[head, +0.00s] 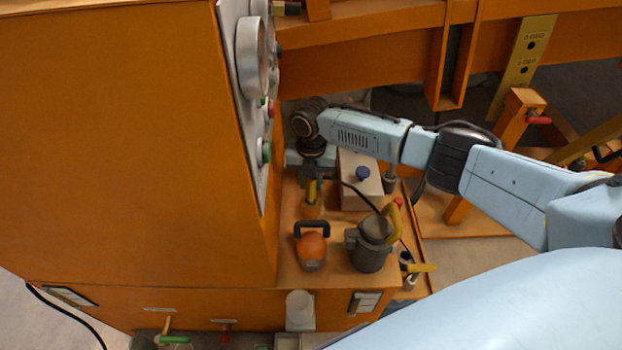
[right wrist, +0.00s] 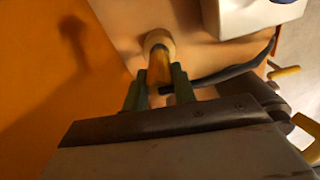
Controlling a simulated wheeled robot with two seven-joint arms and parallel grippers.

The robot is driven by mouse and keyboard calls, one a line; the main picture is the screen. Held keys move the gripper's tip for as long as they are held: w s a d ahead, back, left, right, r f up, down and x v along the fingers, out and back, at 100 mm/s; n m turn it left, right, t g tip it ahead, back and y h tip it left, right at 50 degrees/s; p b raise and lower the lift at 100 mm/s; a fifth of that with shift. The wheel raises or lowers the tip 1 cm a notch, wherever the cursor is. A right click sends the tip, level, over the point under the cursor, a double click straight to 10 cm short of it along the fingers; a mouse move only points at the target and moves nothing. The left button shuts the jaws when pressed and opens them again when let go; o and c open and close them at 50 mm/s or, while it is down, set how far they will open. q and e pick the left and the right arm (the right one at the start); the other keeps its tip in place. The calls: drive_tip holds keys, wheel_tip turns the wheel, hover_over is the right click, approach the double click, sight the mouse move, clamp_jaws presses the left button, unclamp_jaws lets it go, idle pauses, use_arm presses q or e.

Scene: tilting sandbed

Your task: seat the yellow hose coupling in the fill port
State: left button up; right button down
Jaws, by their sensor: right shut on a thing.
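The yellow hose coupling (head: 312,189) is between the fingers of my right gripper (head: 313,178), over the orange deck beside the tall orange cabinet. In the right wrist view the gripper (right wrist: 158,88) is shut on the coupling (right wrist: 159,68), with a dark finger on each side. The coupling's far end meets a pale tan round collar (right wrist: 158,40), which looks like the fill port; I cannot tell whether it is inside the collar or only in line with it. A dark hose (right wrist: 238,71) runs off to the right. My left gripper is not in view.
A white box with a blue knob (head: 361,187) stands right of the gripper. An orange jug with a black handle (head: 312,247) and a grey can with a yellow handle (head: 371,247) stand in front. The cabinet's gauge panel (head: 250,100) is close on the left.

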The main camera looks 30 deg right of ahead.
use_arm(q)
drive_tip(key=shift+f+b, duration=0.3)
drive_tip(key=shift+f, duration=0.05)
use_arm(e)
drive_tip(key=shift+f, duration=0.45)
drive_tip(key=c, duration=1.1)
unclamp_jaws()
drive_tip(key=shift+o, duration=0.2)
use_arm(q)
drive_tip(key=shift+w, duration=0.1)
use_arm(e)
wheel_tip(320, 180, up, 3)
drive_tip(key=shift+w+f+p, duration=0.1)
drive_tip(key=shift+p, duration=0.4)
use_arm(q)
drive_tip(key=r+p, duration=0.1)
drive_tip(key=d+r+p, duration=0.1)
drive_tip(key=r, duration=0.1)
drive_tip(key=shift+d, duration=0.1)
use_arm(e)
wheel_tip(320, 180, up, 11)
drive_tip(key=shift+f, duration=0.2)
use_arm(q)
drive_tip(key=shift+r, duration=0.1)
use_arm(e)
drive_tip(key=shift+w+d, duration=0.1)
